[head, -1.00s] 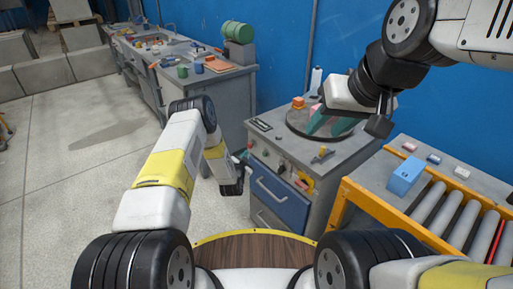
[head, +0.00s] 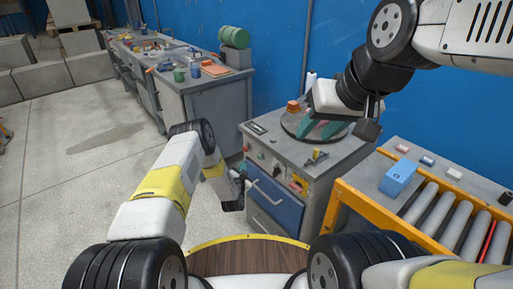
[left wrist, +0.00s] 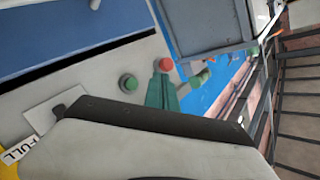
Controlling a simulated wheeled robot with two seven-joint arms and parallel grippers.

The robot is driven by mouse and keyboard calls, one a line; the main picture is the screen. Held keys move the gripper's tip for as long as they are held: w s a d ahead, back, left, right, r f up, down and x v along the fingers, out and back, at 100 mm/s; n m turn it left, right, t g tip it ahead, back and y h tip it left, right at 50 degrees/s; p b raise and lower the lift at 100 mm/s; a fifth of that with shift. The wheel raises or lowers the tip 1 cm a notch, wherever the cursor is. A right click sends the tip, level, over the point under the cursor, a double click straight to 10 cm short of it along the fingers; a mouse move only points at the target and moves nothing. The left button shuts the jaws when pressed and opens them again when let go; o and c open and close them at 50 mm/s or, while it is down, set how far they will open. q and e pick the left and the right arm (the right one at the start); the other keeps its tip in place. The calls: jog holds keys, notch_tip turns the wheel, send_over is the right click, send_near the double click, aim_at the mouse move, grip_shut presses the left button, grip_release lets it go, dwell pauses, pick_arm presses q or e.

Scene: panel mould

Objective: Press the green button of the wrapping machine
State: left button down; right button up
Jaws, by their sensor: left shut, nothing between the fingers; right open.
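The wrapping machine (head: 300,155) is a grey cabinet with a round turntable on top and a control panel on its front. In the left wrist view a green button (left wrist: 128,83) sits on the pale panel, with a red button (left wrist: 166,64) to its right. My left gripper (left wrist: 162,88) is shut and empty, its green fingers just right of the green button and below the red one in the picture; contact cannot be told. In the head view my left gripper (head: 241,168) is at the machine's front left. My right gripper (head: 320,129) is open over the turntable.
An orange item (head: 293,106) stands by the turntable. A roller conveyor (head: 440,215) with a yellow frame and a blue box (head: 398,178) is at the right. A cluttered workbench (head: 205,82) stands at the back left. The floor at the left is clear.

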aim_at(260, 157)
pick_arm(q)
jog(key=shift+w+d, duration=0.9)
jog(key=shift+d, duration=0.3)
jog(key=shift+w+d, duration=0.85)
jog(key=shift+d, duration=0.35)
jog(key=shift+d, duration=0.1)
jog(key=shift+w+d, duration=0.25)
